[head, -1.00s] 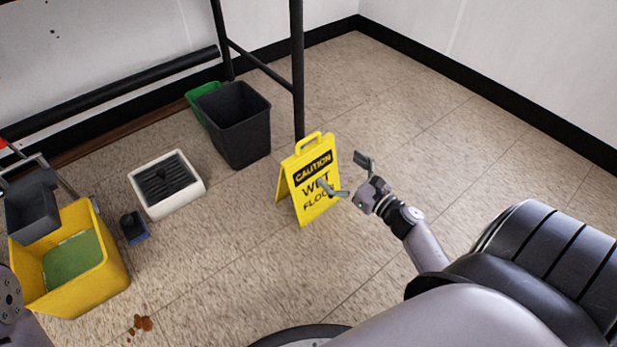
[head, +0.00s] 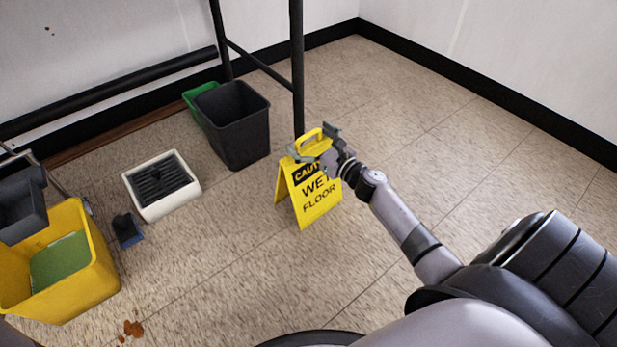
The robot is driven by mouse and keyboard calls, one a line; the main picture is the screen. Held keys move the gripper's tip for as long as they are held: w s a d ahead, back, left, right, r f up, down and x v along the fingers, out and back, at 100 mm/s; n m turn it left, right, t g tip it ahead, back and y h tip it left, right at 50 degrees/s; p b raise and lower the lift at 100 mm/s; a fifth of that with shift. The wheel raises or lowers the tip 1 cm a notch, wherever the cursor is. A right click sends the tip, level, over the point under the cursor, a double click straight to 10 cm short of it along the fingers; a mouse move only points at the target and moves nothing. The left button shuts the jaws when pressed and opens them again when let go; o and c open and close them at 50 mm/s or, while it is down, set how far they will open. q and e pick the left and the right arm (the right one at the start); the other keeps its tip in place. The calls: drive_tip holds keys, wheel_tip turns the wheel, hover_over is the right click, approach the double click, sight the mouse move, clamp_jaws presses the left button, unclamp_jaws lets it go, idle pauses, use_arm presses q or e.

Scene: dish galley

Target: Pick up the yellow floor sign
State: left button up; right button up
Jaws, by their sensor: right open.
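The yellow floor sign (head: 318,199) stands upright as an A-frame on the tiled floor in the middle of the head view. It reads "CAUTION WET FLOOR" and has a loop handle on top. My right gripper (head: 313,143) is open at the top of the sign, by the handle. Its fingers and wrist hide part of the sign's upper face and handle. I cannot tell whether the fingers touch the handle. My left gripper is not in view.
A dark bin (head: 234,125) and a black table leg (head: 297,70) stand just behind the sign. A white floor drain (head: 187,203), a yellow mop bucket (head: 92,277) and a reddish-brown spill (head: 132,328) lie left. Floor to the right is clear.

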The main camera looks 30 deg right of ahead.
drive_tip(key=c, duration=2)
drive_tip(key=shift+r, duration=0.15)
drive_tip(key=shift+c, duration=0.2)
